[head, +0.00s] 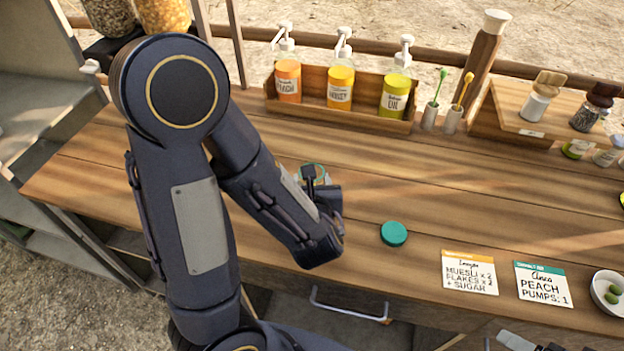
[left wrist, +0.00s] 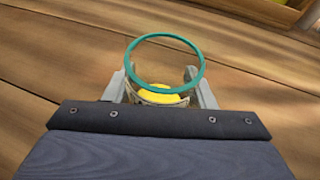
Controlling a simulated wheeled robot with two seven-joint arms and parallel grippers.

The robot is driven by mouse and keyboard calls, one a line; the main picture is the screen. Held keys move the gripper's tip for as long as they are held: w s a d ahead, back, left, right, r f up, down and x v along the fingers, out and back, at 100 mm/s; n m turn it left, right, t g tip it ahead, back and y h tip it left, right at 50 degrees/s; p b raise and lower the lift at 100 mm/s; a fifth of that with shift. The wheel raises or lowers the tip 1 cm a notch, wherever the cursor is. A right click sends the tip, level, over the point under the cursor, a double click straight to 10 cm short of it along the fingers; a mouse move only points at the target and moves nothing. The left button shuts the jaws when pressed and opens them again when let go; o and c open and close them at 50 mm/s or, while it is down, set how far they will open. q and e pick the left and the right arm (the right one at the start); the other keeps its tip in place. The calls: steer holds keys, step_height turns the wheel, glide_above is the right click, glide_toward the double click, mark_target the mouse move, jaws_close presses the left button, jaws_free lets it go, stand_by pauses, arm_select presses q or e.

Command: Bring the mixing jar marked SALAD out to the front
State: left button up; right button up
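An open clear jar with a teal rim (head: 313,171) is at mid counter in the head view, mostly hidden by my left gripper (head: 322,188). The left wrist view looks down into this jar (left wrist: 165,39), with something yellow low inside. My left gripper's fingers (left wrist: 162,88) are on opposite sides of the jar and appear closed against it. No SALAD marking is readable, and I cannot tell whether the jar is lifted. A teal lid (head: 394,233) lies flat on the counter. Part of my right gripper (head: 518,341) shows at the bottom edge; its opening is unclear.
Two small dippers, a tall wooden mill (head: 480,62) and a raised board (head: 520,118) with shakers stand right. Two order cards (head: 469,272) (head: 543,284) and an olive bowl (head: 609,291) lie at front right. Mid-right counter is clear.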

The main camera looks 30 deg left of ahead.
arm_select(q)
steer(key=o, duration=0.5)
steer(key=shift+c, duration=0.2)
